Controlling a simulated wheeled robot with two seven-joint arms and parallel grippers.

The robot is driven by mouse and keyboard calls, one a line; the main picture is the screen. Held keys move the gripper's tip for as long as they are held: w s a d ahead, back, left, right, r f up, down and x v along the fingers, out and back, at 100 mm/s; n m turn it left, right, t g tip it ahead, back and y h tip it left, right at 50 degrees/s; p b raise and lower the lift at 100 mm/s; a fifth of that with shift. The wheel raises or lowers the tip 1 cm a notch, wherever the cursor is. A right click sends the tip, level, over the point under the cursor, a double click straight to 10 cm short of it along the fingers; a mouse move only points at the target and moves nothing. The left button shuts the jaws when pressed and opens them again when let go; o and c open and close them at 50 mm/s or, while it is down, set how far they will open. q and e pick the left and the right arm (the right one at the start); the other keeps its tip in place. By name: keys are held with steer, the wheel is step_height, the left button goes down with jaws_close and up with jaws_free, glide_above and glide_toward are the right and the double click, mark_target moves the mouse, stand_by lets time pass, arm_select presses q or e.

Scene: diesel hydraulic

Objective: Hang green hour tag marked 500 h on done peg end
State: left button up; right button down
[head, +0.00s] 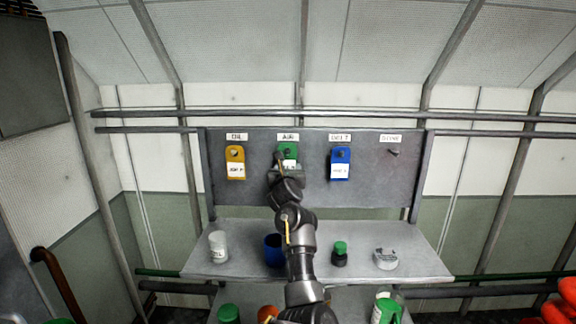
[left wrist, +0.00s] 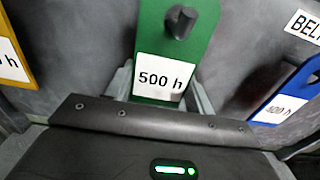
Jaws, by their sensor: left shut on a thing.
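The green hour tag (head: 287,151) hangs on the peg under the AIR label on the grey board. In the left wrist view the green tag (left wrist: 174,50) shows its white "500 h" label, with the dark peg through its top. My left gripper (head: 287,168) is at the tag's lower part, shut on it; its fingers (left wrist: 160,88) show on both sides of the label. The DONE peg (head: 394,152) at the board's right end is bare. My right gripper is in neither view.
A yellow tag (head: 235,162) hangs to the left and a blue tag (head: 340,164) to the right. Below, the shelf (head: 235,268) carries a white canister (head: 218,247), a blue cup (head: 272,250), a dark green-capped bottle (head: 340,254) and a pale round item (head: 386,260).

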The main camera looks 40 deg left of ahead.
arm_select(q)
steer(key=shift+s+d+r, duration=0.1)
steer(key=shift+s, duration=0.05)
stand_by(0.3)
steer(key=shift+v, duration=1.05)
steer(key=shift+s+d+r, duration=0.15)
steer(key=shift+s, duration=0.1)
steer(key=shift+p+v, duration=0.3)
steer(key=shift+v, duration=1.45)
steer(key=shift+s+d+r, duration=0.1)
steer(key=shift+r, duration=0.05)
